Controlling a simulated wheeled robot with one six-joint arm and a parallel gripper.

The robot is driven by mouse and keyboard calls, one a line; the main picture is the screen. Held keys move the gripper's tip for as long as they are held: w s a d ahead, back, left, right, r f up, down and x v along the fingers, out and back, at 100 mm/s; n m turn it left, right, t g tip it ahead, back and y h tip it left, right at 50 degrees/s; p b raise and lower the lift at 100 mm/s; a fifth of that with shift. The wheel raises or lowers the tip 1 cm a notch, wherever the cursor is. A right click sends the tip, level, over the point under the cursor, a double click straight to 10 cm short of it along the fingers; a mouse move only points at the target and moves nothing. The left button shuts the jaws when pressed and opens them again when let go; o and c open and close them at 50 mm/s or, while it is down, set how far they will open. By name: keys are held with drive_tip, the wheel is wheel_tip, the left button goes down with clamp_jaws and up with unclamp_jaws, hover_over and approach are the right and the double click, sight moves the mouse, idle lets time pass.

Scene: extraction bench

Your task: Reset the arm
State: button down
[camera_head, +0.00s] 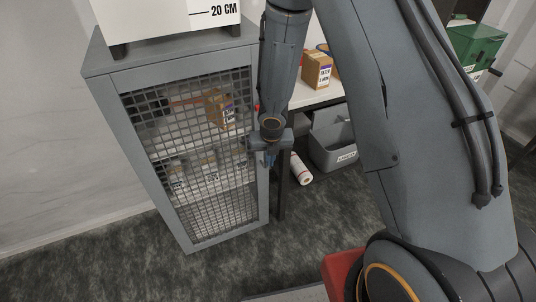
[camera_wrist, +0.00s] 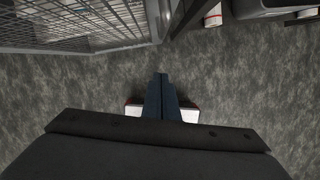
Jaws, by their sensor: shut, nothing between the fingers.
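My gripper (camera_head: 270,158) hangs at the end of my arm, in front of the right edge of the grey cabinet in the head view. In the wrist view my gripper (camera_wrist: 161,78) points down over the dark carpet, its two fingers together with nothing between them. My arm crosses the right half of the head view and hides part of the bench behind it.
A grey mesh-door cabinet (camera_head: 178,62) holds boxes, with a white box (camera_head: 165,18) on top. A bench (camera_head: 318,95) carries a cardboard box (camera_head: 316,70). Under it are a grey bin (camera_head: 333,150) and a white roll (camera_head: 301,170). Carpet (camera_head: 95,262) is clear at front left.

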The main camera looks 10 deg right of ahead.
drive_tip(key=s+d+r+m+h+b, duration=0.1)
drive_tip(key=s+d+r+m, duration=0.2)
drive_tip(key=r+m, duration=0.4)
drive_tip(key=s+d+r+m, duration=0.25)
drive_tip(key=r+m, duration=0.25)
drive_tip(key=m, duration=0.4)
drive_tip(key=s+r+m, duration=0.4)
drive_tip(key=s+m, duration=0.2)
drive_tip(key=m, duration=0.3)
drive_tip(key=s+r+m+g+y+b, duration=0.1)
drive_tip(key=s+r+m, duration=0.3)
drive_tip(key=s+m, duration=0.3)
drive_tip(key=d+m, duration=0.1)
drive_tip(key=m, duration=0.2)
drive_tip(key=shift+s, duration=0.15)
